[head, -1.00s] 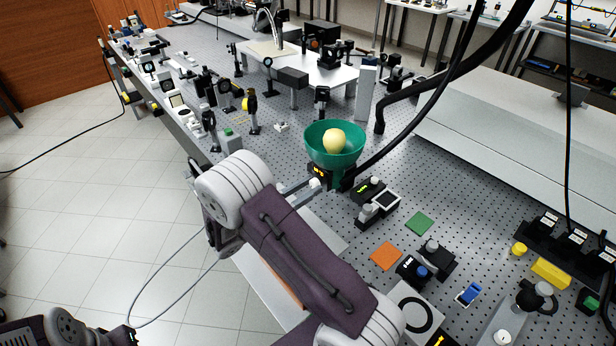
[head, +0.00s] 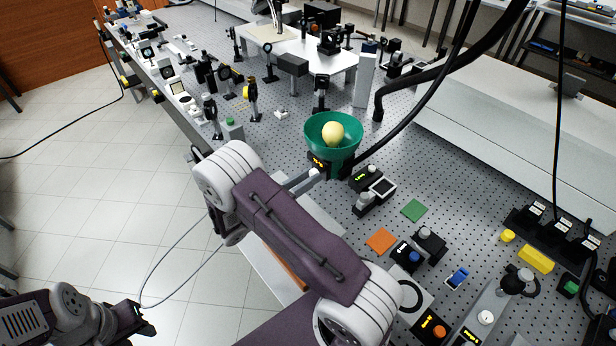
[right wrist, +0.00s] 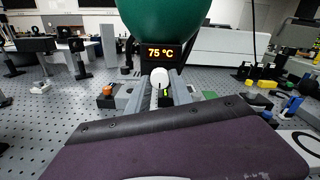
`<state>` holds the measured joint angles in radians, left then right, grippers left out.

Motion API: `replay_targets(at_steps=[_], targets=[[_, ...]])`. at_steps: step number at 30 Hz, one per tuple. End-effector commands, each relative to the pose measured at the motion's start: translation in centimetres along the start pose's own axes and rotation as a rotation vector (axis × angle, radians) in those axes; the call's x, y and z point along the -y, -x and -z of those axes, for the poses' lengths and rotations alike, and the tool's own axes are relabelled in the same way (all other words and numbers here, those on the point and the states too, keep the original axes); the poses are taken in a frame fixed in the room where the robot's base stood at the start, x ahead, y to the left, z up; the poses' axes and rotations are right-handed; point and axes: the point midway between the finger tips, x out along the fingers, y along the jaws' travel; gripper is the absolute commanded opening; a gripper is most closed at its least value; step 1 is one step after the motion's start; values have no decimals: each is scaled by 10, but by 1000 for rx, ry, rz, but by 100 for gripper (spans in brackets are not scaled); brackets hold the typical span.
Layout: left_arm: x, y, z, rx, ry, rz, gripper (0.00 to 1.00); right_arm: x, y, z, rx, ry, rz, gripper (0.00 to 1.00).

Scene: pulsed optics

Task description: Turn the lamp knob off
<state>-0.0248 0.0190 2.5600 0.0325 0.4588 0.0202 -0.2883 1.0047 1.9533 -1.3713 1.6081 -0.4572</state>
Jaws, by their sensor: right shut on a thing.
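A green bowl-shaped lamp shade (head: 347,152) with a pale yellow bulb (head: 333,133) stands on the perforated bench. Below it is a dark box with a lit display (head: 318,162), which reads 75 °C in the right wrist view (right wrist: 161,52). A round white knob (right wrist: 158,75) sits in front of that box. My right gripper (head: 312,177) is shut on the white knob, with one finger on each side in the right wrist view (right wrist: 160,86). The knob's pointer mark cannot be made out. My left gripper (head: 147,320) is low at the left, away from the bench, its jaws unclear.
Right of the lamp stands a small black device with a lit display (head: 365,178). Green (head: 413,210) and orange (head: 381,242) squares lie nearer. Further knob boxes, including an orange knob (head: 438,332), fill the near bench.

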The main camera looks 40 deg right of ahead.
Motion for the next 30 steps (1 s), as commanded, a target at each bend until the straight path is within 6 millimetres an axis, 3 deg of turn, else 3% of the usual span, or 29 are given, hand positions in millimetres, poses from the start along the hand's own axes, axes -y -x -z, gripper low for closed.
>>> replay_targets(at_steps=[7, 8, 10, 20, 30], targets=[[0, 0, 0, 0, 0, 0, 36, 0, 0, 2, -4, 3, -1, 0], [0, 0, 0, 0, 0, 0, 36, 0, 0, 2, -4, 3, -1, 32], [0, 0, 0, 0, 0, 0, 36, 0, 0, 2, -4, 2, -1, 48], [0, -2, 0, 0, 0, 0, 36, -1, 3, 1, -1, -1, -2, 48], [0, -22, -2, 0, 0, 0, 36, -2, 72, 3, -1, -1, -5, 48]])
